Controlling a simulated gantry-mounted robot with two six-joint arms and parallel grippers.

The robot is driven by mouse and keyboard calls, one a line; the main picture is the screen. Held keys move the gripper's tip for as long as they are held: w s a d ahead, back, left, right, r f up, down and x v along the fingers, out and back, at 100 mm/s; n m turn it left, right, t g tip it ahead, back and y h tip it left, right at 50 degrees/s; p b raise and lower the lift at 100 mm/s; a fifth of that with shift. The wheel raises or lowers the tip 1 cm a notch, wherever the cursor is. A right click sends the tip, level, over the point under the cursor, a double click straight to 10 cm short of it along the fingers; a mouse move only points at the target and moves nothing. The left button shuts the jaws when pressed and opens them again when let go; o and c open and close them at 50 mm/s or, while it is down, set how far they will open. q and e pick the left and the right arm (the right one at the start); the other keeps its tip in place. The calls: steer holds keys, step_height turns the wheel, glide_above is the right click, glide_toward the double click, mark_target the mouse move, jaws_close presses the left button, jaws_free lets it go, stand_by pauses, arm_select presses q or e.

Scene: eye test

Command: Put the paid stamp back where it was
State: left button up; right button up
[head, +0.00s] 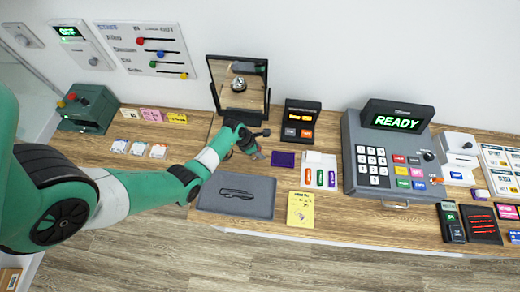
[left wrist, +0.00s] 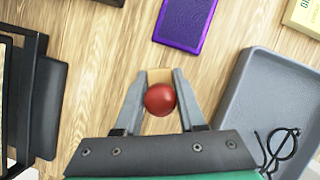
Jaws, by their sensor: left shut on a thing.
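My left gripper (head: 257,152) is over the wooden counter, in front of the mirror and left of the purple pad (head: 283,159). In the left wrist view its two fingers (left wrist: 159,98) are closed on a stamp (left wrist: 160,99) with a round red knob and a pale wooden part behind it. The stamp's underside and any word on it are hidden, so I cannot tell whether it touches the counter. The purple pad also shows in the left wrist view (left wrist: 186,20), beyond the fingers. My right gripper is not in view.
A grey tray (head: 262,207) with a dark outline lies in front of the gripper. A mirror (head: 240,85) stands behind it. A white holder (head: 320,160) with coloured pieces, a yellow card (head: 301,209) and a register (head: 390,160) are to the right. Bare wood surrounds the stamp.

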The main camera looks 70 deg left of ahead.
arm_select(q)
steer(key=shift+f, duration=0.45)
steer(key=shift+f, duration=0.2)
steer(key=o, duration=1)
steer(key=shift+o, duration=0.2)
steer(key=p+v, duration=0.4)
steer(key=v, duration=0.8)
steer(key=shift+r+p, duration=0.25)
steer(key=shift+p, duration=0.1)
steer(key=shift+w, duration=0.1)
